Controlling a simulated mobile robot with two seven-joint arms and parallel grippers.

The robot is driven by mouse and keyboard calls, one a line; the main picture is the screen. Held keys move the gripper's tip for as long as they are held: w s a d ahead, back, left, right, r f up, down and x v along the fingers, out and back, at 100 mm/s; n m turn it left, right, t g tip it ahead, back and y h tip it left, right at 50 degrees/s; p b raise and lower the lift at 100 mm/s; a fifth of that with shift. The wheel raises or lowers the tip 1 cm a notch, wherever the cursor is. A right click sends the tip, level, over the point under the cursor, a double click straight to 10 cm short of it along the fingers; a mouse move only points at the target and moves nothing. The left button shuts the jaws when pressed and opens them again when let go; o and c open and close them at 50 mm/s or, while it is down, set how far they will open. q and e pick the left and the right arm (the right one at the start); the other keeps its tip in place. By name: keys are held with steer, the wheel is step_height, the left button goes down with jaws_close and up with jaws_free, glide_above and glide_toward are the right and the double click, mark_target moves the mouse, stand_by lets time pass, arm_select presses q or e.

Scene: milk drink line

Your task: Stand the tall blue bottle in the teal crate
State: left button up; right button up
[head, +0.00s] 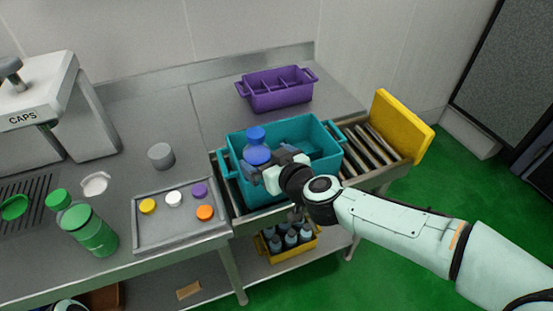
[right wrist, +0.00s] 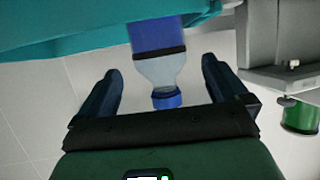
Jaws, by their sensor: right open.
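The tall blue bottle (head: 257,153) stands upright inside the teal crate (head: 312,165), in its left part. The blue cap and shoulder show above the rim; its base is hidden. In the right wrist view the bottle (right wrist: 156,35) appears cap down, with a clear neck and a dark band. My right gripper (head: 265,172) is at the crate's near left side, beside the bottle. In the right wrist view its fingers (right wrist: 160,68) are open, one on each side of the bottle with gaps. The teal crate (right wrist: 60,25) fills the top of that view.
The crate sits on a roller conveyor (head: 375,148) with a yellow end stop (head: 403,126). A purple crate (head: 277,91) stands behind. A grey tray (head: 180,228) of coloured caps and a green bottle (head: 90,231) are at left. A yellow crate of bottles (head: 287,246) is below.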

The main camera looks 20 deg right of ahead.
steer(key=p+v, duration=0.1)
steer(key=v, duration=0.4)
steer(key=shift+p, duration=0.35)
